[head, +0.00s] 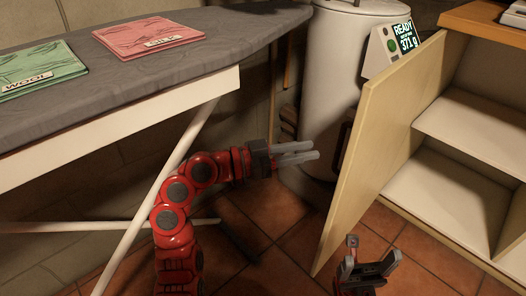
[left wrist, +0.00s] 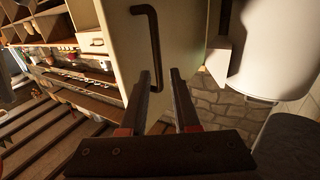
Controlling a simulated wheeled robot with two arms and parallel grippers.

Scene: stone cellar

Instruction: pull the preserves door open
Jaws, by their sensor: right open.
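The pale cabinet door (head: 375,140) stands swung out from the cabinet (head: 465,190), and shelves show behind it. In the left wrist view the door's outer face (left wrist: 178,40) carries a dark bar handle (left wrist: 155,45). My left gripper (head: 316,155) is open, just left of the door, and looks empty. In the left wrist view its fingers (left wrist: 160,75) point at the door, with the handle's lower end appearing between them; contact cannot be told. My right gripper (head: 370,262) is open and empty at the bottom, right of the door's lower edge.
An ironing board (head: 120,75) with a green wool packet (head: 38,68) and a red packet (head: 148,36) is at left. Tiled floor (head: 275,215) is clear below.

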